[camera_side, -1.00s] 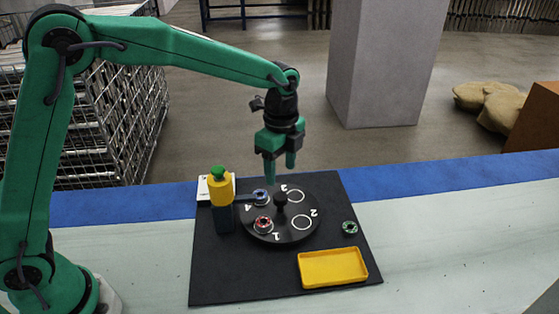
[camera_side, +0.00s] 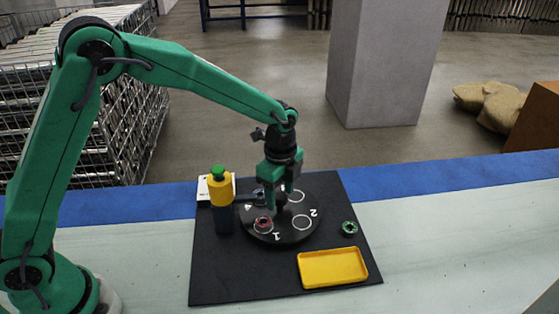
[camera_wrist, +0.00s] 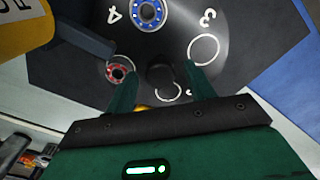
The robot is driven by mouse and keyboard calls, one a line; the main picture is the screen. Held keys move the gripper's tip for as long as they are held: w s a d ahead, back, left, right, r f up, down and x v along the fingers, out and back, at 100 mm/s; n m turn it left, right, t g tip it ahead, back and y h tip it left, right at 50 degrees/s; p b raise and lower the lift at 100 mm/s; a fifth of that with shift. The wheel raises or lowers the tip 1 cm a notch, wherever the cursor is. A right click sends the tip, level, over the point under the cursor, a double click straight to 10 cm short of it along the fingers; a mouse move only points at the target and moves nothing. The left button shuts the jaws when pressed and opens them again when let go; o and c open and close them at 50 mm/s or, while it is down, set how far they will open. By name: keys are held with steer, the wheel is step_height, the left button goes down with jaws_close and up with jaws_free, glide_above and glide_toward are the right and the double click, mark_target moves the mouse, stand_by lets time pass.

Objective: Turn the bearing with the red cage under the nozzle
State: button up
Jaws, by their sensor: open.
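The black turntable (camera_side: 290,236) bears numbered ring spots 1 to 4 and a central knob (camera_wrist: 162,76). The bearing with the red cage (camera_side: 263,224) sits at spot 1; it also shows in the wrist view (camera_wrist: 120,71). A blue-caged bearing (camera_wrist: 148,12) sits at spot 4, near the end of the nozzle (camera_side: 247,197), which reaches right from a yellow bottle with a green cap (camera_side: 219,188). My gripper (camera_side: 279,200) is open and low over the turntable, with one finger on each side of the knob. Whether the fingers touch it, I cannot tell.
A green bearing (camera_side: 349,228) lies on the black mat (camera_side: 215,278) right of the turntable. A yellow tray (camera_side: 333,267) lies at the mat's front right. The bottle and nozzle stand close to the left of my gripper. Spots 2 and 3 hold no bearing.

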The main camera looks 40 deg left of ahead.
steer(key=shift+c, duration=0.2)
jaws_close()
steer(key=shift+m, duration=2.3)
steer(key=shift+r+m, duration=0.1)
steer(key=shift+m, duration=2.1)
steer(key=shift+d, duration=0.1)
steer(key=shift+o, duration=0.2)
jaws_free()
